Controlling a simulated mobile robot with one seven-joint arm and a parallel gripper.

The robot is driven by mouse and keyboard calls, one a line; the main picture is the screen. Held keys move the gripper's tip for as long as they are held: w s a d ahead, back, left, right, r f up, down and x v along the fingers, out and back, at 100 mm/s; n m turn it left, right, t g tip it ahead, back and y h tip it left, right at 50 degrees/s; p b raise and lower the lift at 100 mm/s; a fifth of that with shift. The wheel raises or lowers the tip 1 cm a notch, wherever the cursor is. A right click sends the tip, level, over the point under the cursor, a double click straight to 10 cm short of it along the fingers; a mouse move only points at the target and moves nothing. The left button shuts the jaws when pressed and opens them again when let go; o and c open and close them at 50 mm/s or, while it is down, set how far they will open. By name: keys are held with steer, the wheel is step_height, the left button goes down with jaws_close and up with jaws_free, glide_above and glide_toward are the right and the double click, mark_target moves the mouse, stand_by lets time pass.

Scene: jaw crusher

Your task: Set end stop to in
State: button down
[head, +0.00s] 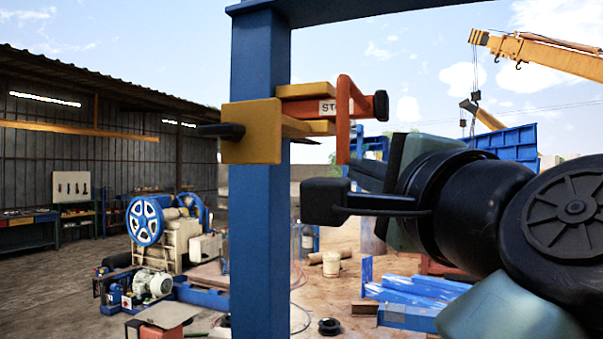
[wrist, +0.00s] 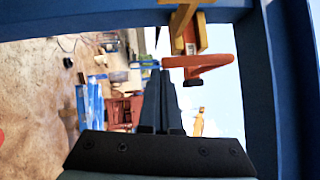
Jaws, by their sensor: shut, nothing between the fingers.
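The end stop is an orange-red bar (head: 343,125) labelled "STO…", the rest of the label being hidden. It sits in a yellow bracket (head: 252,132) on a blue post (head: 258,240), with a black knob (head: 381,105) at its right end. In the wrist view, the orange end stop (wrist: 200,62) is at the upper right, just beyond my fingertips. My gripper (wrist: 160,74) is shut and empty. In the head view, my gripper (head: 364,174) is just below and right of the end stop's orange plate. I cannot tell whether they touch.
A blue top beam (head: 330,12) joins the post above the end stop. A black handle (head: 222,131) sticks out left of the bracket. A crusher with blue flywheels (head: 146,221) stands behind at left.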

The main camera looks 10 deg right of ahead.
steer(key=a, duration=0.1)
steer(key=w+a+b, duration=0.1)
steer(key=w+a, duration=0.1)
steer(key=a, duration=0.1)
steer(key=shift+w+a+r, duration=0.1)
steer(key=shift+w, duration=0.15)
stand_by(0.3)
